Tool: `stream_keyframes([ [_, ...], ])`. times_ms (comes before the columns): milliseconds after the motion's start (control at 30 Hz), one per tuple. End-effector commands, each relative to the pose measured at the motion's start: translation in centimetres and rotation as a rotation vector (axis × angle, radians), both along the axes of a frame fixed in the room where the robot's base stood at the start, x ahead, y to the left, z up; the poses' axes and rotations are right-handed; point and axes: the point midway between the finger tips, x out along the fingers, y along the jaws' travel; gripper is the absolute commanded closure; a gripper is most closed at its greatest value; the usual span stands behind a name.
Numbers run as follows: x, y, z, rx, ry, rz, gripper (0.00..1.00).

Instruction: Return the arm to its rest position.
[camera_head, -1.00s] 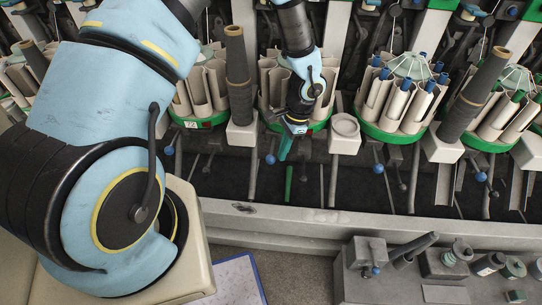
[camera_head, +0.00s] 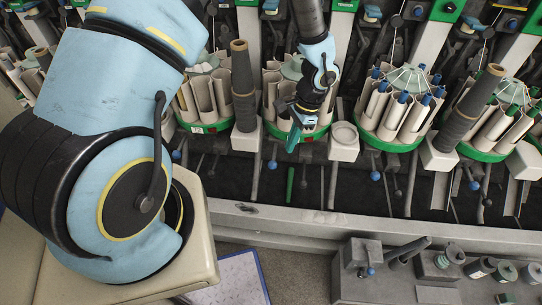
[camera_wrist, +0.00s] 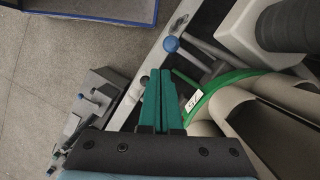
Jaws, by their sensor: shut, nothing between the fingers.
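My gripper (camera_head: 293,138) hangs at the end of my blue and black arm, in front of a carousel magazine (camera_head: 299,95) with a green base ring in the head view. Its teal fingers point down toward the dark trough and hold nothing. In the wrist view the two teal fingers of my gripper (camera_wrist: 161,100) lie side by side, shut and empty. The magazine's green rim (camera_wrist: 214,88) shows just right of them in that view; I cannot tell whether they touch it.
A green tube (camera_head: 290,184) lies in the trough below my gripper. Dark cones (camera_head: 243,85) stand on posts left and right. Another magazine (camera_head: 392,108) holds blue-tipped tubes. A grey ledge (camera_head: 330,222) runs along the front. A grey unit (camera_head: 395,283) with small spools stands at bottom right.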

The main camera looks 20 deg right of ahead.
Motion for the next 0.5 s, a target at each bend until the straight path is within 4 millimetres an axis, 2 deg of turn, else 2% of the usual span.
stream_keyframes([
  [33,1.8,-0.7,0.7,-0.025,-0.031,0.011,1.00],
  [267,1.8,-0.8,0.9,-0.025,-0.031,0.010,1.00],
  [500,1.8,-0.8,3.6,-0.025,-0.031,0.011,1.00],
])
